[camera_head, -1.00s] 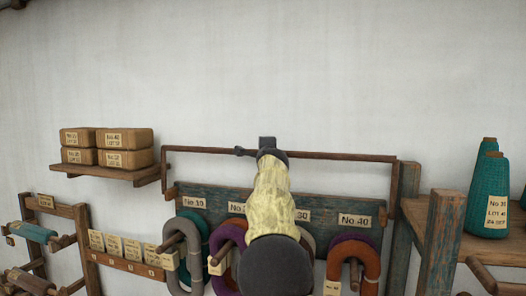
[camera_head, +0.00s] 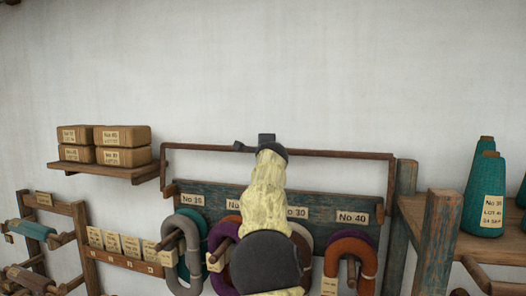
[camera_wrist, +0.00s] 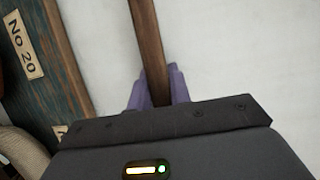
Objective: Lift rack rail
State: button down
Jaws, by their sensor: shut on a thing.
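The rack rail (camera_head: 340,153) is a thin brown bar above the hank rack's blue-green board (camera_head: 225,200). It runs across the board's width, with a side arm down at each end. My gripper (camera_head: 266,142) is at the middle of the rail. In the wrist view, its purple fingers (camera_wrist: 158,88) are shut around the rail (camera_wrist: 148,45), one on each side. My pale-sleeved arm hides part of the board and some hanks in the head view.
Colored hanks (camera_head: 352,258) hang on pegs below the board. A shelf with wrapped packages (camera_head: 124,136) is at left. Teal cones (camera_head: 484,195) stand on a wooden frame (camera_head: 437,245) at right. The wall above the rail is bare.

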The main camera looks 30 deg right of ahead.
jog(key=shift+w+d+f, duration=0.1)
jog(key=shift+f, duration=0.45)
jog(key=c, duration=1.3)
grip_release()
jog(key=shift+r, duration=0.35)
jog(key=shift+s+f+b, duration=0.1)
jog(key=shift+s+b, duration=0.2)
jog(key=shift+b, duration=0.05)
jog(key=b+v, duration=0.8)
jog(key=v, duration=0.8)
jog(key=shift+s+a+r, duration=0.2)
jog(key=shift+s, duration=0.15)
